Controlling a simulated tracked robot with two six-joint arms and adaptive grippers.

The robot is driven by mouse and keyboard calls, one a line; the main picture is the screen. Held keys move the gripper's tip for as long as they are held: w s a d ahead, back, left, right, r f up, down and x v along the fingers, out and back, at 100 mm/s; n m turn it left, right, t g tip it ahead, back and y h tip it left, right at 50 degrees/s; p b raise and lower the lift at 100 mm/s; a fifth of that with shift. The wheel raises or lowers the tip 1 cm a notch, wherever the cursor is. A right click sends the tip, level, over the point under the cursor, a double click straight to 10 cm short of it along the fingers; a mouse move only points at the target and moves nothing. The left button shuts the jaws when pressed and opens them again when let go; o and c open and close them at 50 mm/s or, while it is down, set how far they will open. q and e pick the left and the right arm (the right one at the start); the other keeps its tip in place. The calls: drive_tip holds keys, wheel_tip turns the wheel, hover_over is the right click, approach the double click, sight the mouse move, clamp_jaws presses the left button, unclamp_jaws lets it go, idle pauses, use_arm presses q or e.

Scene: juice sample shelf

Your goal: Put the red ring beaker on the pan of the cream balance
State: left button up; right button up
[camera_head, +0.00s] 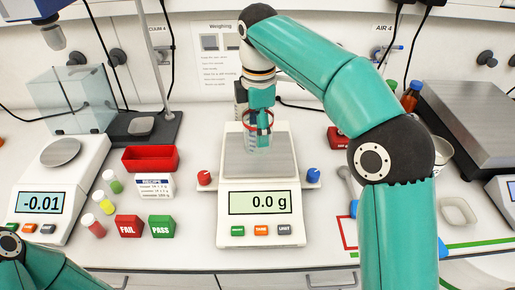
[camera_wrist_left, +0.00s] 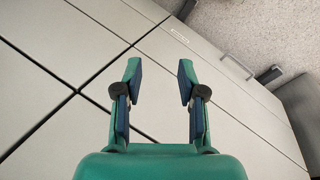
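The cream balance (camera_head: 259,228) stands in the middle of the bench, its display reading 0.0 g. Its square grey pan (camera_head: 284,162) is on top. The clear red ring beaker (camera_head: 250,142) is upright over the rear of the pan; I cannot tell whether its base touches the pan. My right gripper (camera_head: 264,138) points down at the beaker, with its fingers appearing closed on its wall and partly covering it. My left gripper (camera_wrist_left: 160,82) is open and empty in the left wrist view, facing cabinet fronts and the floor.
Left are another balance (camera_head: 50,190) reading -0.01, a red tray (camera_head: 150,158), small vials, and FAIL (camera_head: 129,226) and PASS (camera_head: 161,226) blocks. Red (camera_head: 204,178) and blue (camera_head: 313,176) knobs flank the cream balance. A large steel-topped scale (camera_head: 470,125) and white dish (camera_head: 458,211) stand right.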

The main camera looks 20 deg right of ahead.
drive_tip(key=shift+f+b, duration=0.45)
drive_tip(key=shift+f, duration=1.75)
drive_tip(key=o, duration=1.2)
drive_tip(key=shift+f, duration=0.1)
wheel_tip(320, 180, up, 12)
drive_tip(key=p, duration=0.4)
